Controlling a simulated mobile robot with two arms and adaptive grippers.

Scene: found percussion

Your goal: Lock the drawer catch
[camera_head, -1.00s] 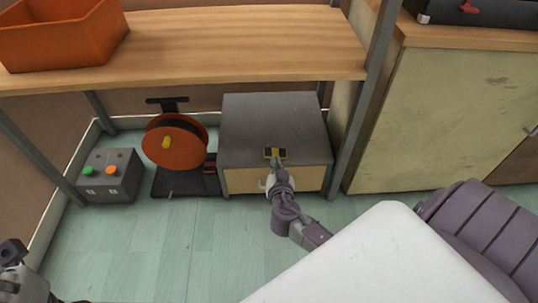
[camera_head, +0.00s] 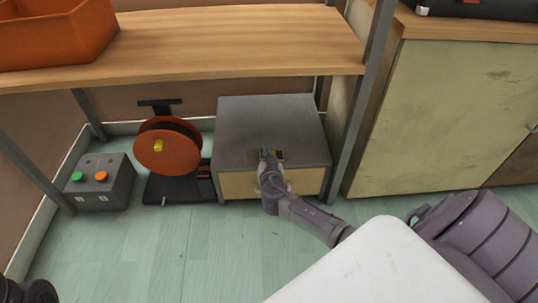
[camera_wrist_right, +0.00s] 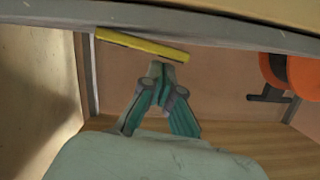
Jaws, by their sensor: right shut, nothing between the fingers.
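The grey drawer unit (camera_head: 262,118) stands on the floor under the shelf, and its pale drawer front (camera_head: 306,181) looks closed. The yellow and black catch (camera_head: 279,154) is at the front edge of its top. My right gripper (camera_head: 264,154) is at the catch's left side and partly covers it. In the right wrist view the shut, empty fingers (camera_wrist_right: 162,70) are just below a yellow bar (camera_wrist_right: 140,46), seemingly part of the catch. I cannot tell whether they touch. A dark part of my left arm (camera_head: 28,291) shows in the bottom left corner, its fingers indistinct.
An orange reel (camera_head: 165,152) on a dark stand is left of the drawer unit. A grey box (camera_head: 118,190) with green and orange buttons is further left. A shelf post (camera_head: 358,130) and a cabinet (camera_head: 440,120) are close on the right. The floor in front is clear.

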